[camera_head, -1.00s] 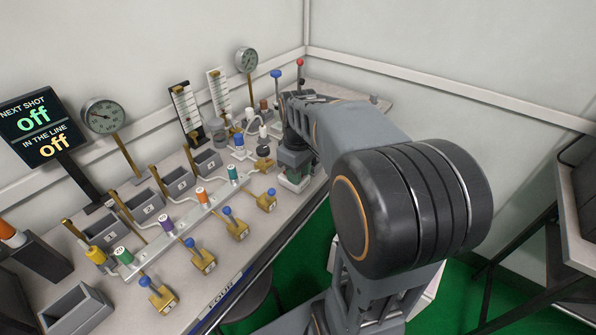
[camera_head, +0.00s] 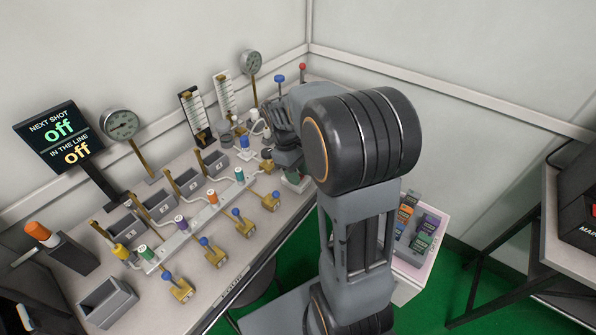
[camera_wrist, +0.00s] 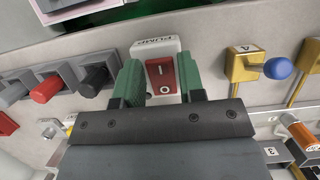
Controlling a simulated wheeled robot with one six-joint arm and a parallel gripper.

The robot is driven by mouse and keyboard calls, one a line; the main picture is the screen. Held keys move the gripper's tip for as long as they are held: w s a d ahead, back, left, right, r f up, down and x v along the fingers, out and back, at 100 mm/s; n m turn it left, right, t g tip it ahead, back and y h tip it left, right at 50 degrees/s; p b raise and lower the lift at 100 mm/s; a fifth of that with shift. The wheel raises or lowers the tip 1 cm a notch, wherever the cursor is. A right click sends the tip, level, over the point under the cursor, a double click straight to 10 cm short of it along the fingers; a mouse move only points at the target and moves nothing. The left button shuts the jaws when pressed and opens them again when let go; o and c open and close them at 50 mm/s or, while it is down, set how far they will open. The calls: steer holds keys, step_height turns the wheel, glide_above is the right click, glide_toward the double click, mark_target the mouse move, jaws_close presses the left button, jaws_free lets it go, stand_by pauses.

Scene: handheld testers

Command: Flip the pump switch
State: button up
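The pump switch is a red rocker (camera_wrist: 163,76) marked I and O in a white housing labelled PUMP (camera_wrist: 154,47), seen in the wrist view. My gripper (camera_wrist: 160,72) has its two green fingertips apart, one on each side of the switch. I cannot tell whether either fingertip touches it. In the head view my own arm hides most of the gripper and the switch. The display (camera_head: 59,139) reads "next shot off" and "in the line off".
Brass valves with blue knobs (camera_head: 241,222) line the bench front; one valve (camera_wrist: 246,64) is right of the switch. Red and black plugs (camera_wrist: 47,88) lie to its left. Gauges (camera_head: 122,124) stand behind. A tray of coloured blocks (camera_head: 415,233) is at right.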

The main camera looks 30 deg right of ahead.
steer(key=o, duration=0.3)
steer(key=p+v, duration=0.3)
steer(key=v, duration=1)
steer(key=shift+r, duration=0.4)
